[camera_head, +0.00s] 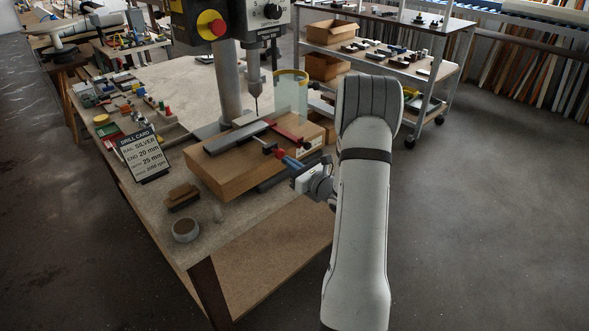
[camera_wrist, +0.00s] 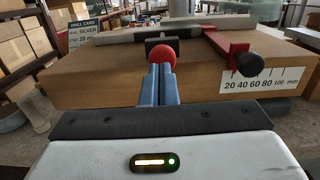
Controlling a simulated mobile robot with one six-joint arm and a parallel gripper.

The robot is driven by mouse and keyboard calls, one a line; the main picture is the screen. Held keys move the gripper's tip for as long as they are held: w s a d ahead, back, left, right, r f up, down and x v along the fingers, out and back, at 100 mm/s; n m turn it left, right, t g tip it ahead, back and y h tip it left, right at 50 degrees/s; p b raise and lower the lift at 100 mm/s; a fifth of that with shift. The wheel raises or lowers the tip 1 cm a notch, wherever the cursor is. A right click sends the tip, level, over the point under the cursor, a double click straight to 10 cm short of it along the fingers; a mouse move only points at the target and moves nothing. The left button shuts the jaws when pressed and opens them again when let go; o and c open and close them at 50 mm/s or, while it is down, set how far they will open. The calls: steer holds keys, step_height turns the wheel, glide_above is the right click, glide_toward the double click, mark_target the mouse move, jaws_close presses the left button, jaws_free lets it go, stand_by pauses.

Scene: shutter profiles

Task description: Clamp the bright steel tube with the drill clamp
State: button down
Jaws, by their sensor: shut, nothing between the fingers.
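A grey metal tube (camera_head: 237,135) lies across the wooden block under the drill; it also shows in the wrist view (camera_wrist: 190,27). The drill clamp is at the block's near edge, with a red ball knob (camera_wrist: 163,55), a dark pad (camera_wrist: 155,43) behind it and a red arm (camera_wrist: 228,42) to the right. My gripper (camera_head: 285,158) has its blue fingers shut with nothing between them. In the wrist view, the fingertips (camera_wrist: 160,68) are right at the red ball, which overlaps them. I cannot tell if they touch it. The pad's contact with the tube is unclear.
The wooden block (camera_head: 225,178) carries a millimetre scale (camera_wrist: 265,82) on its side. The drill bit (camera_head: 256,103) hangs above the tube, beside a clear guard (camera_head: 291,95). A drill card (camera_head: 143,153), a brush (camera_head: 182,196) and a round tin (camera_head: 186,230) stand left.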

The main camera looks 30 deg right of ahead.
steer(key=b+v, duration=0.2)
steer(key=v, duration=1)
steer(key=shift+s, duration=0.35)
steer(key=s+a+r+n+g+y, duration=0.2)
steer(key=s+a+n+g, duration=0.1)
steer(key=a+n+g, duration=0.4)
steer(key=s+a+r+n+g+y, duration=0.1)
steer(key=s+a+n+g+y, duration=0.2)
steer(key=a, duration=0.6)
steer(key=s+a+r+n+g+y, duration=0.1)
steer(key=s+a+r+n+g, duration=0.2)
steer(key=a+n, duration=0.45)
steer(key=s+a+n+g+h, duration=0.3)
steer(key=s+n+g+h, duration=0.15)
steer(key=s+n, duration=0.3)
steer(key=s+d+r+n+h, duration=0.1)
steer(key=n+h, duration=0.1)
steer(key=s+d+n+t+h, duration=0.1)
steer(key=n+h, duration=0.1)
steer(key=n, duration=0.1)
steer(key=s+d+r+n+t+h, duration=0.1)
steer(key=n+h, duration=0.1)
steer(key=h, duration=0.1)
steer(key=shift+s+d+r+n+t, duration=0.25)
steer(key=shift+d+r+n, duration=0.05)
steer(key=shift+r, duration=0.05)
steer(key=shift+s, duration=0.1)
